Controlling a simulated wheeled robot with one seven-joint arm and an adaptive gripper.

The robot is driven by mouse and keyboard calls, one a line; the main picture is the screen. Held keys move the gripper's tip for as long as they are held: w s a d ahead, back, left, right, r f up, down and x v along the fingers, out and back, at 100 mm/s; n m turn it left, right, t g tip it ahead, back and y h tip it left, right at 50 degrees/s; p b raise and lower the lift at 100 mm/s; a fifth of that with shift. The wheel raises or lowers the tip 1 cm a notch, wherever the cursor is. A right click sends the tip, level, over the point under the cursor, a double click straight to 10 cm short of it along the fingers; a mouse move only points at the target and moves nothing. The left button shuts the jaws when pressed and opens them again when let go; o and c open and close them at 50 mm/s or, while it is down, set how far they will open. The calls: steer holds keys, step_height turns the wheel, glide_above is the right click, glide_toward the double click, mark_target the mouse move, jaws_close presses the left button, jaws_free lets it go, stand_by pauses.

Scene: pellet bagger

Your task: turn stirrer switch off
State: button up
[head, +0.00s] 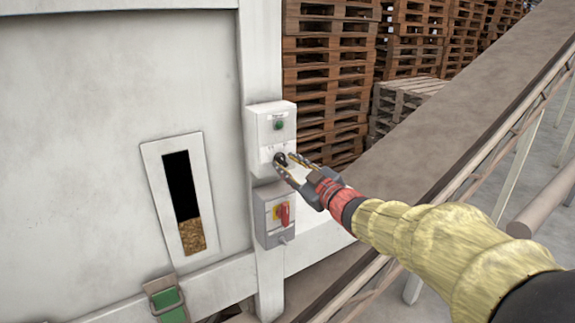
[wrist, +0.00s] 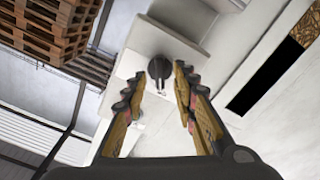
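The stirrer switch is a black rotary knob (head: 281,159) on the lower front of a white control box (head: 262,130). The knob (wrist: 159,69) also shows in the wrist view, ahead of the fingers and near the gap between their tips. My gripper (head: 288,165) is at the box front, with its fingers spread to either side in front of the knob. In the wrist view my gripper (wrist: 157,82) is open, with a clear gap between the fingers. I cannot tell whether a fingertip touches the knob. Small marks beside the knob are too small to read.
A green button (head: 279,125) sits above the knob. A grey box with a red and yellow switch (head: 282,214) is mounted just below. A sight window (head: 182,195) with pellets is at left. Wooden pallets (head: 330,70) stand behind, and a conveyor (head: 440,120) runs at right.

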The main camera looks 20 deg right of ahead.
steer(key=v, duration=1.1)
